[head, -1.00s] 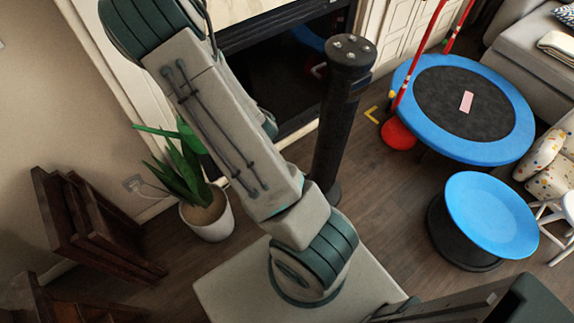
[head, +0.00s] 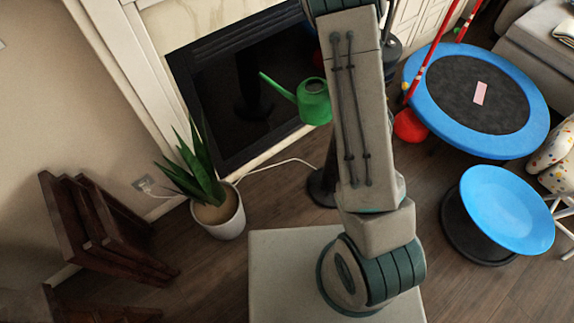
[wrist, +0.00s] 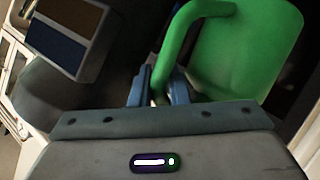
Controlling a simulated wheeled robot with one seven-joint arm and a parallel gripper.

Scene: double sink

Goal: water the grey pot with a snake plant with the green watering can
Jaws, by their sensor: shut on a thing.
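The green watering can (head: 313,101) is held in the air in front of the dark fireplace, its spout pointing left. My arm hides part of it and my gripper in the head view. In the wrist view, my gripper (wrist: 160,88) is shut on the handle of the green can (wrist: 250,45). The grey pot (head: 222,216) with the snake plant (head: 195,170) stands on the floor at the left, below and left of the can. The spout tip is right of and above the leaves, apart from them.
A dark wooden chair-like piece (head: 95,230) stands left of the pot. A white cable (head: 275,165) runs along the wall. A blue trampoline (head: 530,115) and a blue dish on a black stand (head: 500,215) are at the right. Wooden floor shows between.

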